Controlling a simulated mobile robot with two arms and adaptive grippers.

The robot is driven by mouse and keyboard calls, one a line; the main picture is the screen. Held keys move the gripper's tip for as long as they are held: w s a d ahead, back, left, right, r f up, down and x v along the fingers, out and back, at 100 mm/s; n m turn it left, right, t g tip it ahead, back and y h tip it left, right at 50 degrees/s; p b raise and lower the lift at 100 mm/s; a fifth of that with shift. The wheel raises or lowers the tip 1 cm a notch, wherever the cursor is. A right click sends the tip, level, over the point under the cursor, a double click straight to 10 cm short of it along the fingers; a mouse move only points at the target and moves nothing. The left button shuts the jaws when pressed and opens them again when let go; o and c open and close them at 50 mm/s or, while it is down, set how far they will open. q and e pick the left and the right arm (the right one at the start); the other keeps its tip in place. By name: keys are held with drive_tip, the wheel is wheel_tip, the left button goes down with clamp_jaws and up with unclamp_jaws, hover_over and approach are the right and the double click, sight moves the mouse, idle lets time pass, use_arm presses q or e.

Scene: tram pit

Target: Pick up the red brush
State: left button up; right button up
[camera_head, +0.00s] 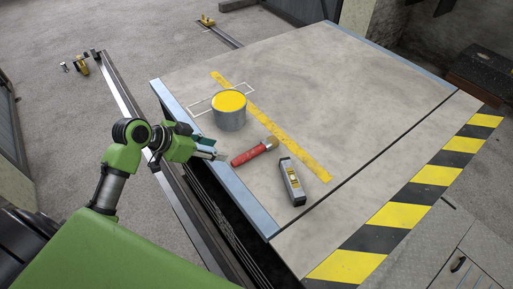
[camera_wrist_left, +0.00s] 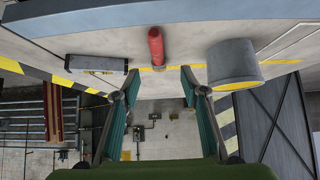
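The red brush (camera_head: 248,156) lies on the grey table top. Its red handle points toward my left gripper, and its tan end points away to the upper right. In the left wrist view the red brush (camera_wrist_left: 156,46) shows beyond the fingertips, roughly midway between them. My left gripper (camera_head: 222,153) is at the table's near left edge, just short of the handle end. In its wrist view the two fingers of the left gripper (camera_wrist_left: 159,86) are spread apart with nothing between them. My right gripper is not in view.
A grey pot of yellow paint (camera_head: 231,118) stands behind the brush; the pot also shows in the wrist view (camera_wrist_left: 233,68). A spirit level (camera_head: 292,182) lies to the brush's right. The table (camera_head: 350,85) has a blue metal edge and is clear farther back.

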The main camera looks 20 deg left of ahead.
sight(241, 156)
use_arm(q)
drive_tip(key=x, duration=0.7)
drive_tip(key=shift+d+p, duration=0.25)
drive_tip(key=shift+p, duration=0.1)
drive_tip(key=p+x, duration=0.1)
drive_tip(key=x, duration=0.3)
drive_tip(key=shift+s+d+f, duration=0.1)
drive_tip(key=shift+d+f, duration=0.1)
drive_tip(key=shift+f, duration=0.05)
drive_tip(key=shift+w+d+f, duration=0.15)
drive_tip(key=shift+w+f, duration=0.25)
drive_tip(key=shift+f, duration=0.1)
clamp_jaws()
